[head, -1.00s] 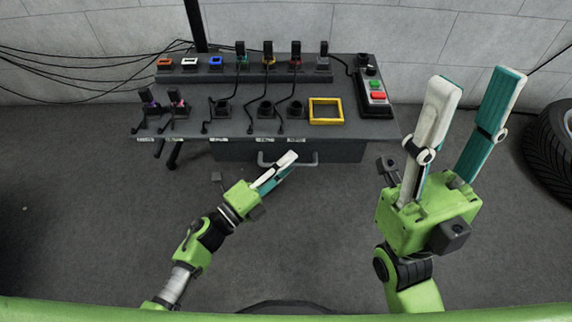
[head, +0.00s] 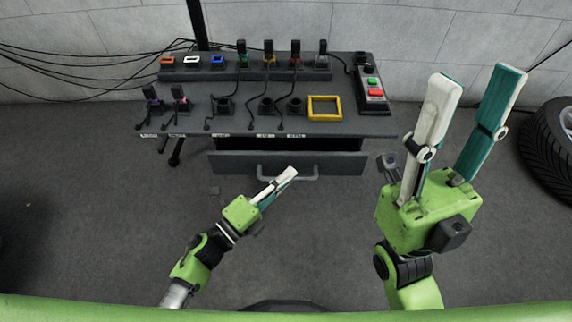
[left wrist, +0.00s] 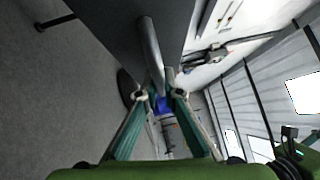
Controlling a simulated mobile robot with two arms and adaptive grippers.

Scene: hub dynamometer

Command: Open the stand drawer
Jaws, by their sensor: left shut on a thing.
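The stand drawer (head: 340,161) is pulled partway out from under the stand's top, and a dark gap shows behind its front. Its grey bar handle (head: 308,178) runs along the front, and it also shows in the left wrist view (left wrist: 151,50).
The stand's top (head: 200,128) carries plugs and sockets, a yellow square frame (head: 325,108) and a button box (head: 374,95). Cables hang at the left. A tyre (head: 552,140) stands at the far right. The floor in front of the drawer is clear.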

